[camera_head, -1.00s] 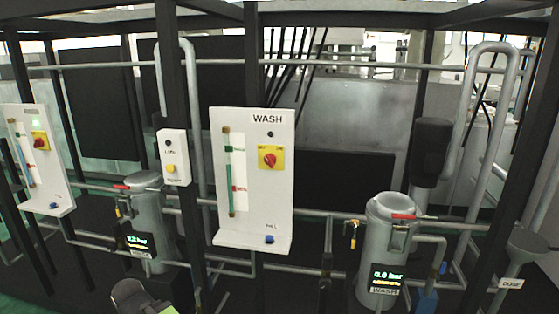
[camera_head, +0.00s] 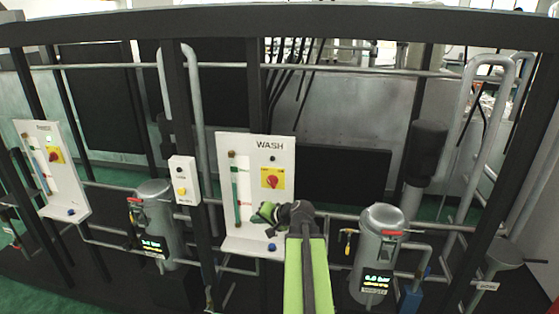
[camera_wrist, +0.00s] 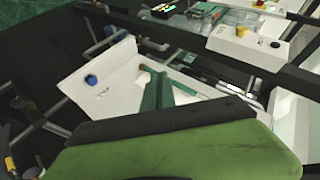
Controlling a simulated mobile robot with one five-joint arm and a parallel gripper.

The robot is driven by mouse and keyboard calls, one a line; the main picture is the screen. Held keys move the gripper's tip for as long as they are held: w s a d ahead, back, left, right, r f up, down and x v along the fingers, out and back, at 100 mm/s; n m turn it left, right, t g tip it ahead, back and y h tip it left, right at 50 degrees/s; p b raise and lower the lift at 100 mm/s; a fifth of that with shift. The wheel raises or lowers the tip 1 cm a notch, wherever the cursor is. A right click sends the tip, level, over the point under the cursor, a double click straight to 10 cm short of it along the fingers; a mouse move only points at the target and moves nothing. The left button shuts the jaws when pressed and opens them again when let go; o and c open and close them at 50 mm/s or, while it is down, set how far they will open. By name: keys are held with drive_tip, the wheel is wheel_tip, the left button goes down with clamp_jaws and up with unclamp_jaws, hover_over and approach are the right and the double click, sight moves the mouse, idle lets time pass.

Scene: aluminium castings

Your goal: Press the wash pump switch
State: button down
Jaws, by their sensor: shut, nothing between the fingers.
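The wash panel (camera_head: 226,190) is a white upright board labelled WASH. Its switch (camera_head: 272,179) is a red rotary knob on a yellow plate, with a small dark round lamp above it. My gripper (camera_head: 264,213) is shut and empty in front of the panel, below the switch and apart from it in the picture. The gap to the board is hard to judge. In the wrist view, the shut dark-green fingers (camera_wrist: 155,92) overlap the white panel (camera_wrist: 105,75) near its sight tube. I cannot make out the switch there.
A white box with a yellow button (camera_head: 182,192) is left of the panel. Grey canisters stand on the left (camera_head: 156,215) and right (camera_head: 380,235). A blue knob (camera_head: 272,247) sits on the panel's lower ledge. A black post (camera_head: 254,90) rises behind the panel.

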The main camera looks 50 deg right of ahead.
drive_tip(key=s+d+r+m+t+h+p, duration=0.1)
drive_tip(key=s+d+r+m+h, duration=0.1)
drive_tip(key=s+d+r, duration=0.2)
drive_tip(key=s+d+r+m+t+h+p, duration=0.1)
drive_tip(key=s+d+r, duration=0.4)
drive_tip(key=d, duration=0.5)
wheel_tip(320, 180, up, 2)
drive_tip(key=shift+d+m+h+p, duration=0.3)
drive_tip(key=shift+m+h+p, duration=0.4)
drive_tip(key=shift+m, duration=0.2)
drive_tip(key=b, duration=0.4)
approach(275, 185)
drive_tip(key=w+d, duration=0.1)
drive_tip(key=d, duration=0.3)
drive_tip(key=w, duration=0.1)
drive_tip(key=w+a+f+b, duration=0.1)
drive_tip(key=w, duration=0.1)
drive_tip(key=shift+w+a+f, duration=0.2)
drive_tip(key=shift+a+f, duration=0.1)
drive_tip(key=shift+f, duration=0.1)
drive_tip(key=shift+w+a+f+b, duration=0.1)
drive_tip(key=shift+w+a+b, duration=0.1)
drive_tip(key=shift+w+b, duration=0.15)
